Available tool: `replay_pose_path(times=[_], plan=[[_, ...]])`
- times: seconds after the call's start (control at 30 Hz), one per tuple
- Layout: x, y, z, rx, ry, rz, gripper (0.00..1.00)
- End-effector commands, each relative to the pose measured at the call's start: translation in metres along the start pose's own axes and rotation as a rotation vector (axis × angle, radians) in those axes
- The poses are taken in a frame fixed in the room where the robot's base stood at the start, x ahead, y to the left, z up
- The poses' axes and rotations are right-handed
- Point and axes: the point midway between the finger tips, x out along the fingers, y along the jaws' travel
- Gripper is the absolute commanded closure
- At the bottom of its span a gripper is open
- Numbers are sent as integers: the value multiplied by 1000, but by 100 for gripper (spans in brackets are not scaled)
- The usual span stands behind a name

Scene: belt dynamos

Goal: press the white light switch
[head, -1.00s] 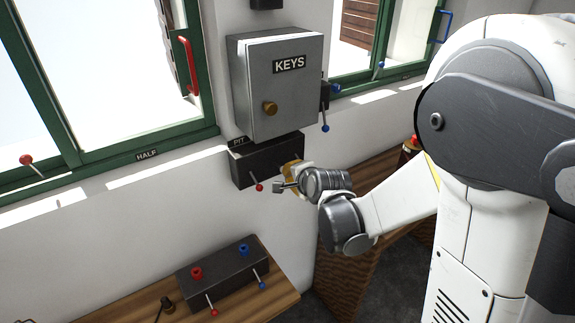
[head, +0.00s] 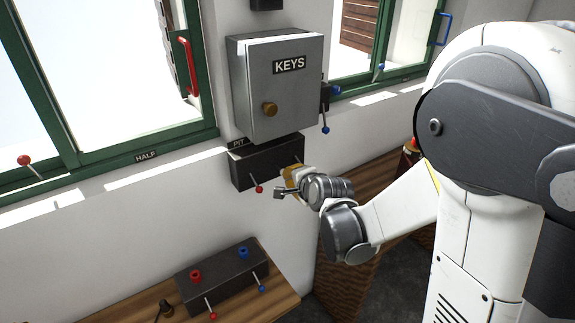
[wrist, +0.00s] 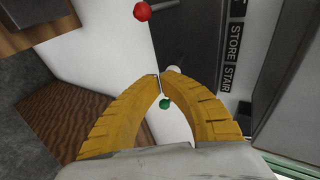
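A dark switch box (head: 250,167) is fixed to the wall below the KEYS cabinet. The white switch knob (wrist: 173,70) shows in the wrist view just beyond my fingertips, partly covered by the right finger. My gripper (wrist: 161,77) has yellow fingers whose tips meet, with nothing visible held between them. It is also in the head view (head: 286,177), in front of the box's right part, where it hides the white switch. A green knob (wrist: 165,103) shows between the fingers. A red knob (wrist: 142,11) is at the top of the wrist view. I cannot tell whether the fingertips touch the white knob.
The grey KEYS cabinet (head: 282,90) hangs directly above. A blue-knobbed lever (head: 326,130) is right of it. Below, a wooden bench (head: 285,298) carries a dark box (head: 222,273) with red and blue controls. Green-framed windows flank the cabinet.

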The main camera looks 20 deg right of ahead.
Motion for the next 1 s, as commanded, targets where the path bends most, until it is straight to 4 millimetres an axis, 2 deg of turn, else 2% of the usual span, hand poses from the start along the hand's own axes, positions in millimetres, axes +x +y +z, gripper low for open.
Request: replay_pose_path(times=[1.0], plan=[[8,11,2,0,0,0,100]])
